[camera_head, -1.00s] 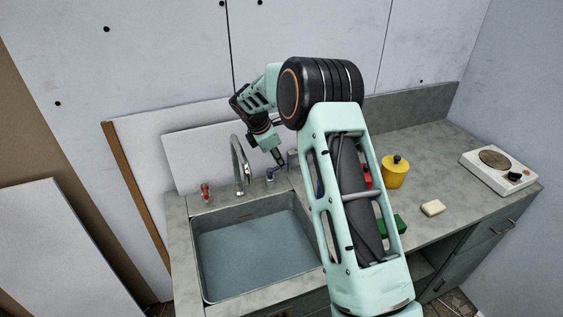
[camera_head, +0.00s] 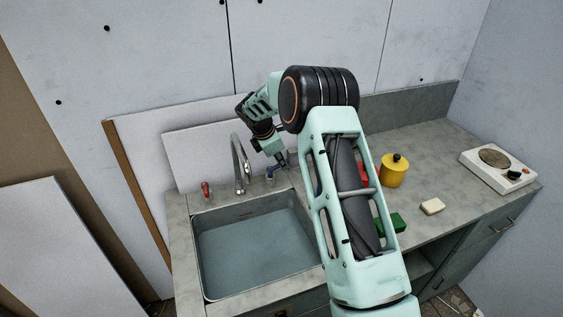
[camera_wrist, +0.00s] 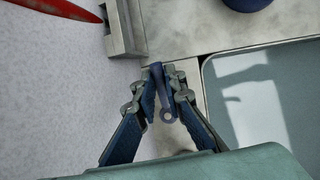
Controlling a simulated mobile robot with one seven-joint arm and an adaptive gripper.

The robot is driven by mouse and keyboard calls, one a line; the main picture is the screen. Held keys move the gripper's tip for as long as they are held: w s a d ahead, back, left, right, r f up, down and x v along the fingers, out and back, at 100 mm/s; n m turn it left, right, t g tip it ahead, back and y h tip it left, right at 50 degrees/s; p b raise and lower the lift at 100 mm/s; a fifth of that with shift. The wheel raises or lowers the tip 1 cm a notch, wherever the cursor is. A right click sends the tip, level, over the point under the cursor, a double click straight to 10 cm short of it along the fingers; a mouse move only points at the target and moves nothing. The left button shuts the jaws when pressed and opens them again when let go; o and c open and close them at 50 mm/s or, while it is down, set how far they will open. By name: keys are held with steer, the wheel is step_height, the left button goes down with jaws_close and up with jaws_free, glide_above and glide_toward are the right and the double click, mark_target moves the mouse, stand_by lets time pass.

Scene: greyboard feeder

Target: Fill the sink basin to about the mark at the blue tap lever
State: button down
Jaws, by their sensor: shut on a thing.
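The sink basin (camera_head: 197,262) is set in the counter and holds grey-blue water (camera_head: 255,252), its surface below the rim. A small dark mark (camera_head: 247,213) shows on the back wall. The chrome spout (camera_head: 236,160) arches over the back edge; I cannot make out a stream. The blue tap lever (camera_head: 270,174) is right of the spout, the red tap lever (camera_head: 206,188) left. My gripper (camera_head: 283,165) is at the blue lever. In the wrist view my gripper (camera_wrist: 166,78) is shut on the blue lever (camera_wrist: 161,90); water (camera_wrist: 243,95) shows at right.
A yellow canister (camera_head: 394,171), a green block (camera_head: 396,223), a soap-like bar (camera_head: 432,206) and a hotplate (camera_head: 497,168) stand on the counter at right. A red object (camera_head: 363,175) is partly hidden by my arm. A pale panel (camera_head: 190,150) leans behind the sink.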

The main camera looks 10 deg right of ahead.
steer(key=shift+s+a+f+m+g+h+b, duration=0.15)
steer(key=shift+m+g+b, duration=0.1)
steer(key=shift+m, duration=0.25)
steer(key=shift+s+d+r+m+g+h+b, duration=0.1)
steer(key=shift+s+m+g+h+b, duration=0.1)
steer(key=shift+m, duration=0.3)
steer(key=shift+s+m+g, duration=0.4)
steer(key=shift+m+g, duration=0.05)
steer(key=shift+m, duration=0.75)
steer(key=c, duration=2)
jaws_free()
steer(key=v, duration=1.2)
steer(key=shift+a, duration=0.15)
